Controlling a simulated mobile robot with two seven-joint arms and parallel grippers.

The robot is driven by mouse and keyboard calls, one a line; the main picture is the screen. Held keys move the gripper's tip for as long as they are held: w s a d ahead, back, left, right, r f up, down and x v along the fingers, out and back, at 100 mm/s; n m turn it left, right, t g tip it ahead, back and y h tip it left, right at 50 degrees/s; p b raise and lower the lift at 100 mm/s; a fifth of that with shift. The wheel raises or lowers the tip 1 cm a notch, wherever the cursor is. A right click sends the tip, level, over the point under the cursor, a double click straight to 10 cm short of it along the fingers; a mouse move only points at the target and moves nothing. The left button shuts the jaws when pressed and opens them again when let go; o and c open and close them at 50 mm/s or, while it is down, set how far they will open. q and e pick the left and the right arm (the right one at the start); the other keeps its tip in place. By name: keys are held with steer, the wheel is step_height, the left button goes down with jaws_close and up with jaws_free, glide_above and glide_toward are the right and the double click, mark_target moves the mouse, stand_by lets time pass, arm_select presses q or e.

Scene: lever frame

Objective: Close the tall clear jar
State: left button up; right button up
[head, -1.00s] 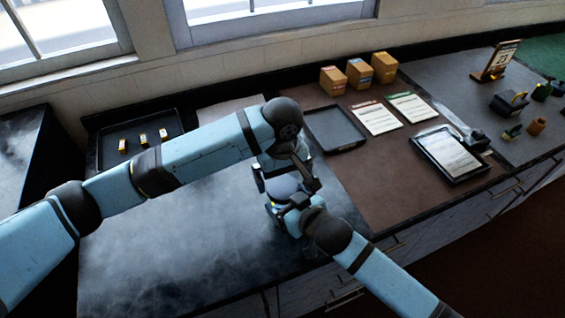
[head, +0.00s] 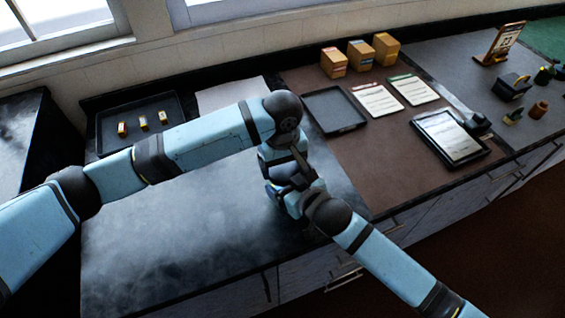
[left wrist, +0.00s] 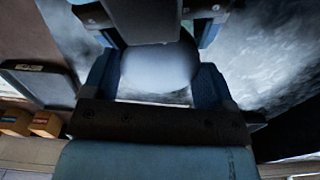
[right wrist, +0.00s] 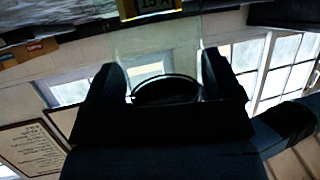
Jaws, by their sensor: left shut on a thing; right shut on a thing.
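My left gripper (left wrist: 155,85) is shut on a round, pale grey-blue piece (left wrist: 155,68), seemingly the lid. My right gripper (right wrist: 165,72) is shut on a clear, see-through body, the tall clear jar (right wrist: 155,45). A dark ring (right wrist: 165,90) shows between the right fingers in the right wrist view. In the head view the two grippers meet close together above the dark counter, and the arms hide the jar and lid there. I cannot tell whether the lid touches the jar's rim or is seated.
A tray (head: 140,125) with 3 small yellow pieces lies back left. An empty dark tray (head: 335,110), printed sheets (head: 378,101), several boxes (head: 360,56) and a tablet (head: 450,137) lie to the right. The dark counter's front left (head: 170,240) is clear.

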arm_select(q)
steer(key=m, duration=0.2)
steer(key=shift+m, duration=0.4)
steer(key=o, duration=0.9)
steer(key=shift+r, duration=2.3)
step_height(320, 180, up, 12)
